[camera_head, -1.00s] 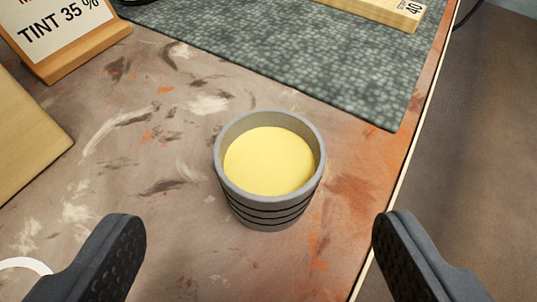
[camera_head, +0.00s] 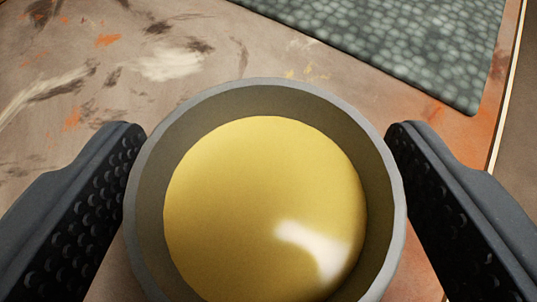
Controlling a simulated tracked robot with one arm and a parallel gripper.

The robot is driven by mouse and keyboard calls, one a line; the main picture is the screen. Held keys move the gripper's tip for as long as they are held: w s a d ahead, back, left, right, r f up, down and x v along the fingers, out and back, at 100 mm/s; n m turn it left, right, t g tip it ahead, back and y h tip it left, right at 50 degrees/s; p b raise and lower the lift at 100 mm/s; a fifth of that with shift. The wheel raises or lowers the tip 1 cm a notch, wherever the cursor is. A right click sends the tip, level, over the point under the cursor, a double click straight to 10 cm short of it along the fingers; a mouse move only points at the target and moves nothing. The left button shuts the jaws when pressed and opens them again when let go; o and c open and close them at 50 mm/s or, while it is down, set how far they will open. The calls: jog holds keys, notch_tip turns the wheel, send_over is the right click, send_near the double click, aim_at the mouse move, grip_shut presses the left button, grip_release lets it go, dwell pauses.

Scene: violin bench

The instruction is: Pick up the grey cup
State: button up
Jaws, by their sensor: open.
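The grey cup (camera_head: 258,92) stands upright on the bench and fills the lower middle of the view. It holds a glossy yellow filling (camera_head: 255,190) with a bright highlight on it. My gripper (camera_head: 263,150) is open, with one dark studded finger on each side of the cup. The left finger appears very close to the cup's rim, and the right finger is also close to it. I cannot tell whether either touches. The cup's outer wall and base are hidden below its rim.
The bench top (camera_head: 60,70) is brown with paint smears and is clear around the cup. A grey-green textured mat (camera_head: 420,45) lies beyond the cup at the upper right. The bench's pale edge (camera_head: 503,110) runs down the right side.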

aim_at(251, 225)
jog(key=c, duration=1.1)
jog(key=shift+r, duration=0.1)
jog(key=shift+a+r+p, duration=0.1)
jog(key=shift+r+p, duration=0.5)
jog(key=shift+r, duration=1.1)
jog(key=shift+s+a+r, duration=0.1)
jog(key=shift+s, duration=0.2)
jog(key=s+a, duration=0.1)
jog(key=s, duration=0.5)
jog(key=s+a, duration=0.1)
jog(key=s, duration=0.3)
jog(key=shift+a+r, duration=0.35)
jog(key=s+b, duration=0.1)
jog(key=b, duration=0.1)
jog(key=s+b, duration=0.1)
jog(key=shift+s+a+b, duration=0.15)
jog(key=shift+a+b, duration=0.2)
jog(key=shift+b, duration=0.05)
jog(key=shift+s+b, duration=0.3)
jog(key=shift+b, duration=0.95)
jog(key=s+b, duration=0.1)
jog(key=b, duration=0.2)
jog(key=shift+s+a+r+b, duration=0.2)
jog(key=shift+s+b, duration=0.1)
jog(key=shift+s, duration=0.1)
